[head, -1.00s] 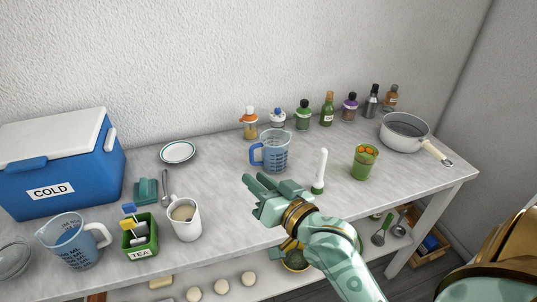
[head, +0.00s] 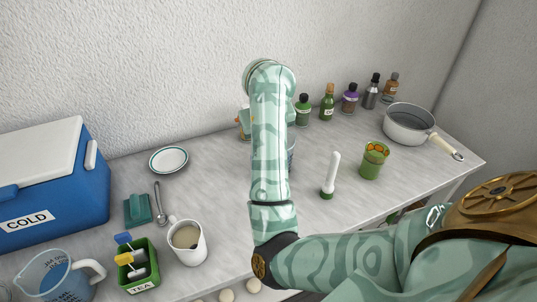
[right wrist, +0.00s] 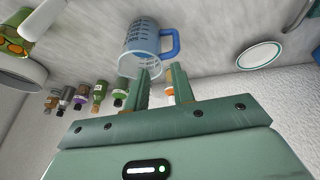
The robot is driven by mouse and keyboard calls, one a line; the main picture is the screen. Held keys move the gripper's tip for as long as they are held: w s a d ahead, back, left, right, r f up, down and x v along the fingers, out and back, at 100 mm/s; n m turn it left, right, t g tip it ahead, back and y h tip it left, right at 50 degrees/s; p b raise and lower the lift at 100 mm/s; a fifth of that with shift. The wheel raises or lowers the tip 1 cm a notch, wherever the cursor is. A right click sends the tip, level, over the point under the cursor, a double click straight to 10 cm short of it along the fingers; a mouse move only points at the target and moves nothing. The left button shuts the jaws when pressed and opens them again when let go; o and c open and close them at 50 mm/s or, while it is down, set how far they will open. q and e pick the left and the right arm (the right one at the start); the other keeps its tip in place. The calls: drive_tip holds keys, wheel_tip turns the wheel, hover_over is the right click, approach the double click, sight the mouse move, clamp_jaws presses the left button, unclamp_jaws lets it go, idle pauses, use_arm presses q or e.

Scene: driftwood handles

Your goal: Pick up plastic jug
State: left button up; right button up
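A clear measuring jug with blue contents and a blue handle (right wrist: 168,42) stands on the counter. In the right wrist view it appears upside down, just beyond my right gripper (right wrist: 161,74). That gripper is open, its two fingers apart with nothing between them, and its tips point toward the jug's rim. In the head view my right arm hides the gripper and nearly all of this jug. A second clear jug with a white handle (head: 52,275) stands at the lower left, partly cut off by the frame. My left gripper is not in view.
Bottles (head: 327,102) line the wall behind the jug. A white-handled tool (head: 331,175), green cup (head: 373,160) and saucepan (head: 410,122) stand to the right. A plate (head: 168,161), mug (head: 187,242), tea box (head: 137,264) and blue cooler (head: 50,190) are left.

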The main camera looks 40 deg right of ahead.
drive_tip(key=shift+m+y, duration=0.3)
drive_tip(key=shift+y, duration=0.2)
drive_tip(key=b+x, duration=0.3)
drive_tip(key=x, duration=0.2)
drive_tip(key=w+a+b+x, duration=0.1)
drive_tip(key=b+x, duration=0.2)
drive_tip(key=x, duration=0.2)
drive_tip(key=b+x, duration=0.2)
drive_tip(key=x, duration=0.4)
drive_tip(key=shift+w+a+b, duration=0.3)
drive_tip(key=shift+a+b, duration=0.1)
drive_tip(key=shift+r+t, duration=0.15)
drive_tip(key=shift+t, duration=0.15)
clamp_jaws()
